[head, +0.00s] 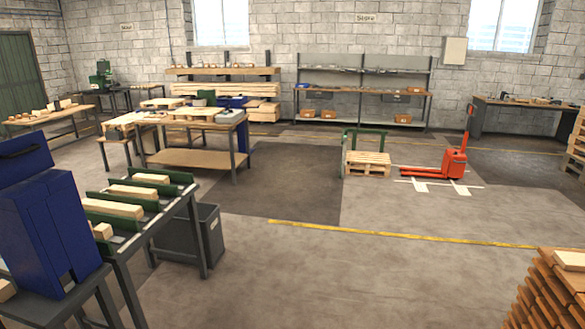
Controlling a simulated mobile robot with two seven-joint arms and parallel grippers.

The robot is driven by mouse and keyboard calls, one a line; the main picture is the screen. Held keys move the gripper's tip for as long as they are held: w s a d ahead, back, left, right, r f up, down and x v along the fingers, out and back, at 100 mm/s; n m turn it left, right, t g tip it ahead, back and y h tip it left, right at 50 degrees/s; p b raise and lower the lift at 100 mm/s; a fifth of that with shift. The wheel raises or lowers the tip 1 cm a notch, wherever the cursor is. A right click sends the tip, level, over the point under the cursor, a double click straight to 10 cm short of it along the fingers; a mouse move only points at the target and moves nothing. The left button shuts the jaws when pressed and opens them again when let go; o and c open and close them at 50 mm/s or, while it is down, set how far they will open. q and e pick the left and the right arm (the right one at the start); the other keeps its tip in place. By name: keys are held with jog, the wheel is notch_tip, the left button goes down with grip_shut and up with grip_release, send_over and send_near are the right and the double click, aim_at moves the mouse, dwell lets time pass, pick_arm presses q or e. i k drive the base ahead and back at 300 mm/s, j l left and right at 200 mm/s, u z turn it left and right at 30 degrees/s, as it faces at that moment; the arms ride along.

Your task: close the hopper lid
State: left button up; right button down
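A blue box-like unit (50,225) stands at the near left, on a dark stand, cut off by the left edge. It looks like the hopper. I cannot see the hinge or the inside opening clearly. Neither of my grippers is in view.
A dark bench with green dividers and wood blocks (125,210) adjoins the blue unit, with a grey bin (205,235) beside it. Stacked timber (555,285) stands at the near right. A red pallet jack (450,160) stands farther back. The middle floor is clear.

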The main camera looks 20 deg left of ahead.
aim_at(23, 156)
jog(key=i+u, duration=0.25)
jog(key=i, duration=0.25)
jog(key=i+l+u, duration=0.1)
jog(key=i+u, duration=0.15)
jog(key=i, duration=0.2)
jog(key=i+l+u, duration=0.25)
jog(key=i, duration=0.2)
jog(key=i+u, duration=0.2)
jog(key=u, duration=0.2)
jog(key=i+u, duration=0.15)
jog(key=u, duration=0.25)
jog(key=i+l+u, duration=0.1)
jog(key=u, duration=0.3)
jog(key=i+l+u, duration=0.2)
jog(key=u, duration=0.2)
